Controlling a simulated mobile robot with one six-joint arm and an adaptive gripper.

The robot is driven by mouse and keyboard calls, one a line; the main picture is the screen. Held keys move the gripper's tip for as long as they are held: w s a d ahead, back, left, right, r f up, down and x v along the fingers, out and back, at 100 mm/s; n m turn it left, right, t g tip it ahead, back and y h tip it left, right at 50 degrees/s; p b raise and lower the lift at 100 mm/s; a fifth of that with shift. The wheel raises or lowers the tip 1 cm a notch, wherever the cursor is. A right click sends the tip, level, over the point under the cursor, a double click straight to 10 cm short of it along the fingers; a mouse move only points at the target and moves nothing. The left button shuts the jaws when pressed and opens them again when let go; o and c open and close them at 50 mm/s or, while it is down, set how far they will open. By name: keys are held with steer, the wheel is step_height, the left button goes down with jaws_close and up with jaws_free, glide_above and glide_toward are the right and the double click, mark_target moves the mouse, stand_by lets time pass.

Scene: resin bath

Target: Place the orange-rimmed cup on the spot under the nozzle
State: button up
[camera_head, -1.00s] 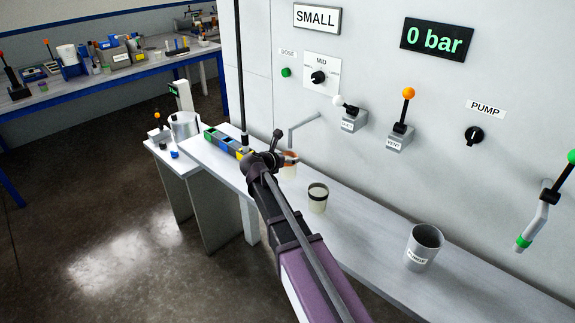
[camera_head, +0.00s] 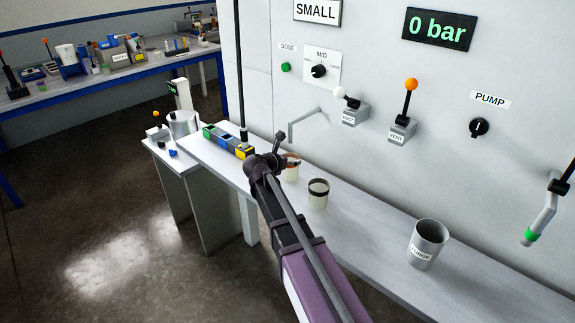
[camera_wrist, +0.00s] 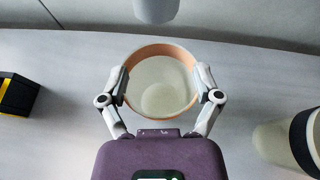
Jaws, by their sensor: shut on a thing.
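The orange-rimmed cup (camera_wrist: 132,97) is pale inside and fills the middle of the wrist view, seen from above. My gripper (camera_wrist: 161,90) is shut on it, one finger on each side. In the head view the cup (camera_head: 292,172) is partly hidden behind my gripper (camera_head: 270,160). The nozzle (camera_head: 291,132) is a bent grey pipe from the wall, its tip above the cup in the picture. A grey rounded end (camera_wrist: 156,10), probably the nozzle, shows beyond the cup in the wrist view. I cannot tell whether the cup touches the shelf; the spot is hidden.
A dark-banded cup (camera_head: 318,194) stands on the shelf (camera_head: 365,220) just right of the held cup. The PURGE pail (camera_head: 428,243) is farther right. A colored block row (camera_head: 225,140) lies to the left. The wall carries levers, including VENT (camera_head: 402,128); its display (camera_head: 440,28) reads 0 bar.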

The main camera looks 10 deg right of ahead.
steer(key=shift+f, duration=0.15)
steer(key=shift+f, duration=0.1)
steer(key=o, duration=0.7)
steer(key=shift+s+a+r, duration=0.1)
steer(key=shift+r, duration=0.2)
steer(key=shift+s+a+r+p, duration=0.15)
steer(key=shift+s+a+p, duration=0.1)
steer(key=shift+p, duration=0.05)
steer(key=p+v, duration=0.4)
steer(key=v, duration=0.7)
